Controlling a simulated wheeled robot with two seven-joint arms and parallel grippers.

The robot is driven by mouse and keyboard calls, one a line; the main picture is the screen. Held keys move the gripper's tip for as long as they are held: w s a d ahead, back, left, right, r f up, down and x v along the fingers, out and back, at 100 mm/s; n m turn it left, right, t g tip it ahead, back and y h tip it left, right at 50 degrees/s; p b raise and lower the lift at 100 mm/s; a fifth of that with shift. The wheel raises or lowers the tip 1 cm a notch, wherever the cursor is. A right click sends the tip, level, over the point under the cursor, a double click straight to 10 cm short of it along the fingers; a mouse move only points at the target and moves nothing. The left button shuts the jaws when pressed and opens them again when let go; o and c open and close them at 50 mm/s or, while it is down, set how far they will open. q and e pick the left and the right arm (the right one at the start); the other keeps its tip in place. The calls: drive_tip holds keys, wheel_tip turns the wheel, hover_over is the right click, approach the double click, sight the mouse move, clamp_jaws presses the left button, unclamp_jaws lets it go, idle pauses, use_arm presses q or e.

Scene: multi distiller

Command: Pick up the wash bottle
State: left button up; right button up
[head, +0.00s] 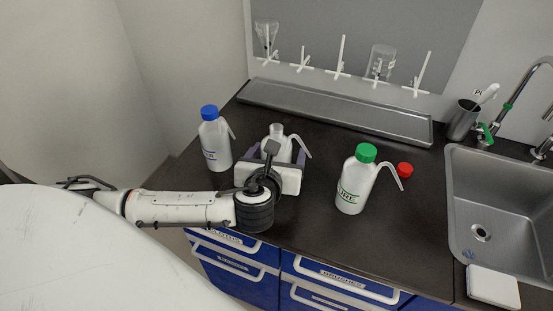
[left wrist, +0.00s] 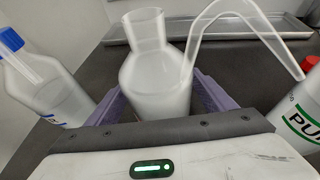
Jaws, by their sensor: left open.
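The uncapped white wash bottle (head: 277,131), with a bent clear spout, stands upright on the dark counter, its lower part hidden behind my left gripper (head: 277,154). In the left wrist view the wash bottle (left wrist: 155,75) stands between the purple fingers of my left gripper (left wrist: 160,100). The fingers are open, one on each side of the bottle; its base is hidden by the gripper body. A blue-capped bottle (head: 215,145) stands to the left, and a green-capped bottle (head: 355,185) to the right. My right gripper is not in view.
A red cap (head: 404,169) lies beside the green-capped bottle. A metal tray (head: 330,112) runs along the back under a drying rack holding glassware (head: 380,62). A steel cup (head: 462,120) and sink (head: 500,200) are at the right.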

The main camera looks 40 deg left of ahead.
use_arm(q)
drive_tip(key=shift+w+a+f, duration=0.15)
drive_tip(key=shift+w+f, duration=0.05)
drive_tip(key=shift+w, duration=0.2)
drive_tip(key=c, duration=0.9)
drive_tip(key=shift+o, duration=0.2)
drive_tip(key=shift+r, duration=0.1)
